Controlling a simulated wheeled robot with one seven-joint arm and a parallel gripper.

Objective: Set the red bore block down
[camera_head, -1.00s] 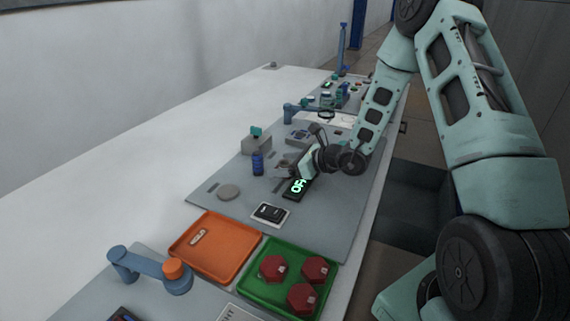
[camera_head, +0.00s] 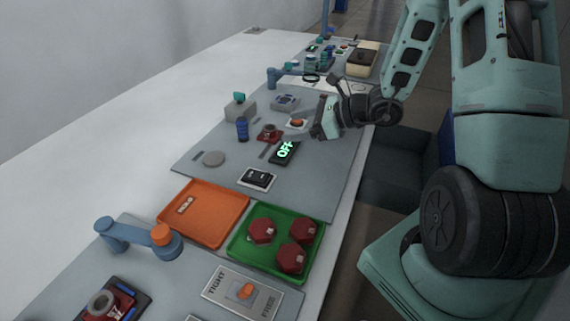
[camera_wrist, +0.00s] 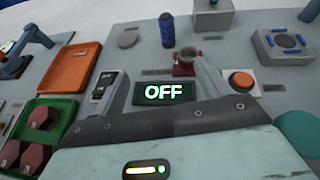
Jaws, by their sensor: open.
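A red bore block (camera_head: 269,134) with a grey round bore stands on the grey panel. In the wrist view the block (camera_wrist: 183,68) is upper centre, just behind the OFF display. My gripper (camera_head: 319,130) is open to the right of this block in the head view, apart from it and with nothing seen in it. A finger partly overlaps the block's right side in the wrist view. A second red block with a grey bore (camera_head: 101,305) sits in a dark fixture at the lower left.
The OFF display (camera_head: 285,151), an orange button (camera_head: 297,123), a blue cylinder (camera_head: 242,130) and a rocker switch (camera_head: 257,179) surround the block. An orange tray (camera_head: 213,222) holds only a label. A green tray (camera_head: 240,247) holds three red hexagonal pieces.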

